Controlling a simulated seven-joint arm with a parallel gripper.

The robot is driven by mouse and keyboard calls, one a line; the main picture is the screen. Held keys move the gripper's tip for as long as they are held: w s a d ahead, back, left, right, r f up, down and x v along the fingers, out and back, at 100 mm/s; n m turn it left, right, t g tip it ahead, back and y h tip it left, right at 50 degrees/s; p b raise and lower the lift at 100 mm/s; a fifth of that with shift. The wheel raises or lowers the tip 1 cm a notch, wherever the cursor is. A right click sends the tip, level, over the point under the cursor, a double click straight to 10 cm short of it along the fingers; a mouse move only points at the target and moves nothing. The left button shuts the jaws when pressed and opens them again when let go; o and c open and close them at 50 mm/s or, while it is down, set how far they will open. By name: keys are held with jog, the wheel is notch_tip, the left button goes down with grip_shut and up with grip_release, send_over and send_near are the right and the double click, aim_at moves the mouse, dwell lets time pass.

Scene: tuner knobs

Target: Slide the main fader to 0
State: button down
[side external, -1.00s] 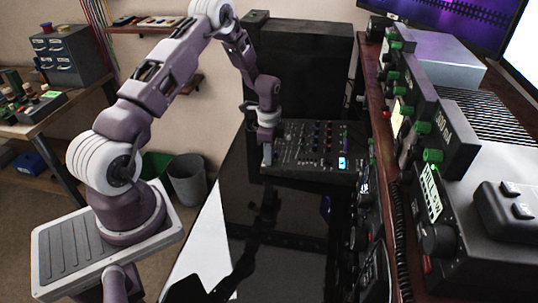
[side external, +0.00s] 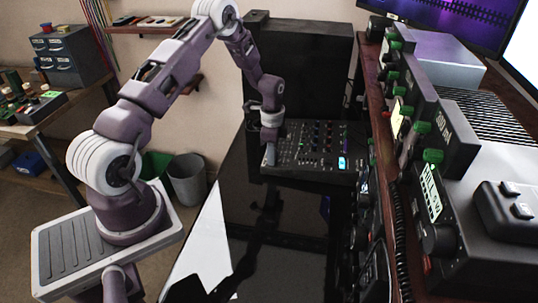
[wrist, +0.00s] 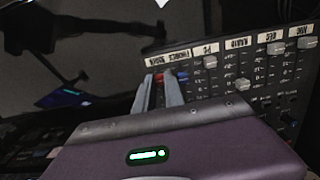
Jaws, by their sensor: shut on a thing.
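The mixer panel (side external: 312,148) stands at the far end of the black desk in the side view; its fader section (wrist: 225,85) shows in the wrist view. My gripper (side external: 270,160) points down at the panel's left part. In the wrist view my gripper (wrist: 159,84) has its fingers on both sides of a small red cap (wrist: 158,77), shut on it. This cap is in the end column, by the labels that seem to read PHONES and MAIN, and I take it as the main fader. Its track and scale are hidden by my fingers and wrist.
A blue cap (wrist: 182,75) sits just right of my fingers. Pale fader caps stand in the PC (wrist: 210,62), RADIO (wrist: 243,84) and DEC (wrist: 276,47) columns. A tall black case (side external: 303,70) rises behind the panel, and a rack with green knobs (side external: 422,128) lines the right.

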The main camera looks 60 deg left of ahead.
aim_at(283, 163)
jog(key=w+d, duration=0.2)
jog(key=shift+w+d+r, duration=0.2)
jog(key=shift+w+d, duration=0.05)
jog(key=shift+w, duration=0.05)
jog(key=c, duration=1.7)
grip_release()
notch_tip(283, 163, up, 7)
jog(key=shift+r, duration=0.1)
